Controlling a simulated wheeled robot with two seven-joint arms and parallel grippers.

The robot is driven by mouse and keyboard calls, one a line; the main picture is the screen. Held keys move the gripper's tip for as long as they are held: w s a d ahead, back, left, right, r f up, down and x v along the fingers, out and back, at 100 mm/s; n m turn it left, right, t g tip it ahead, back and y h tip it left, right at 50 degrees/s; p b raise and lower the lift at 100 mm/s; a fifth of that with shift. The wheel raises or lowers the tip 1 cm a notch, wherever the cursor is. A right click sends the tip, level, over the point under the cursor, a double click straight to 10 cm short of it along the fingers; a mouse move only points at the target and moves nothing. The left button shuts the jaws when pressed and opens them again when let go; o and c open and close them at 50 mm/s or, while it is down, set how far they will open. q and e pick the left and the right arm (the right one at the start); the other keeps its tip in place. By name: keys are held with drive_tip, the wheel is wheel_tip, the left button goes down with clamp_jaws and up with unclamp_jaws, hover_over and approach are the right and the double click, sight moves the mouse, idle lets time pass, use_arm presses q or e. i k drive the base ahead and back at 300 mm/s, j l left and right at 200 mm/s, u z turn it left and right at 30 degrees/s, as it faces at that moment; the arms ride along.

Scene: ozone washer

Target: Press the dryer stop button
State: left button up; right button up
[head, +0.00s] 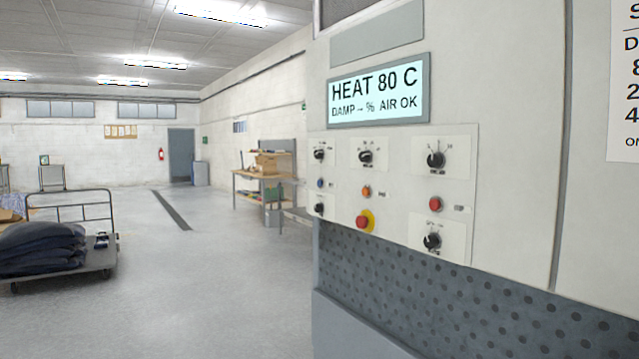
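The dryer's control panel (395,150) is on the right, seen at an angle. A plain red button (435,204) sits on its right side, between two black knobs, with a small label beside it that is too small to read. A larger red mushroom button (362,222) on a yellow base sits lower, near the middle. An orange button (366,192) is just above it, and a blue button (320,183) is to the left. The display (378,93) reads "HEAT 80 C", "DAMP", "% AIR OK". Neither of my grippers is in view.
Several black knobs (436,159) share the panel. A perforated grey section (460,300) lies below it. A cart (70,265) with dark folded sacks stands at the left, and a workbench (262,182) at the back. The floor between is clear.

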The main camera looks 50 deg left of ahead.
sight(434, 205)
drive_tip(key=u, duration=1.3)
